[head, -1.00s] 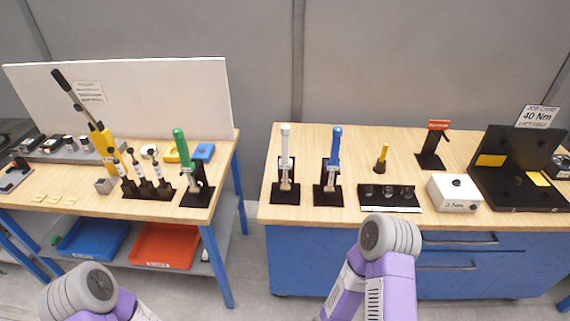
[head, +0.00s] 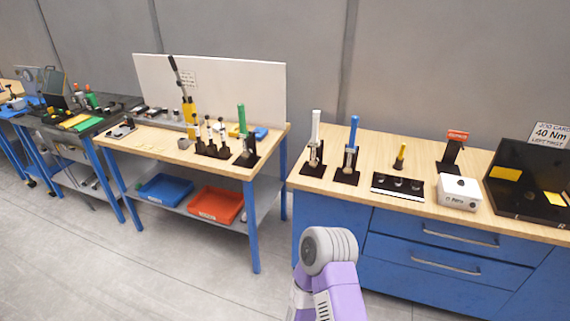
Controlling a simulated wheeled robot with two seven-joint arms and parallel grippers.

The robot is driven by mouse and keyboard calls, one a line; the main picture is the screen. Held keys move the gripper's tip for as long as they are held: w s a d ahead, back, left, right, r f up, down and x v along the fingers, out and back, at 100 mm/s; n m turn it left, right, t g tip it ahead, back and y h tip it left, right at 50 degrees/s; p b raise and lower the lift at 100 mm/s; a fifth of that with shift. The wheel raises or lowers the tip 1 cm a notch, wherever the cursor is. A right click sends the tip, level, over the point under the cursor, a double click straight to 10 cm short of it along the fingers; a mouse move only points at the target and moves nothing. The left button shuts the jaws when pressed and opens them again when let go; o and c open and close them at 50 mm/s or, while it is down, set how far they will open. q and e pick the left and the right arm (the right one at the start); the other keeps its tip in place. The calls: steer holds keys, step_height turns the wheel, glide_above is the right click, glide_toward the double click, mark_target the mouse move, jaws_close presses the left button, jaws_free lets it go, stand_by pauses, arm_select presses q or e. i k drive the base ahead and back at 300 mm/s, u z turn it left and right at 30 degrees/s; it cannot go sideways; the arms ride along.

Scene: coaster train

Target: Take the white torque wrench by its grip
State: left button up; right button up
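The white torque wrench (head: 315,127) stands upright in a black stand (head: 312,169) at the left end of the right workbench (head: 400,150). Its white grip is at the top. A blue-gripped wrench (head: 353,134) stands in its own stand just to the right. A green-gripped wrench (head: 242,121) stands on the left table. One purple and grey link of my arm shows at the bottom, below the wrenches. Neither of my grippers shows in the head view, and nothing touches the white wrench.
A gap separates the bench from the left table, which has an orange bin (head: 216,204) and a blue bin (head: 165,189) beneath. Floor at lower left is clear.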

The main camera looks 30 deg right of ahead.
mark_target(315, 141)
steer(key=z, duration=0.6)
steer(key=i, duration=0.55)
steer(key=z, duration=0.6)
steer(key=i, duration=0.85)
steer(key=u, duration=0.3)
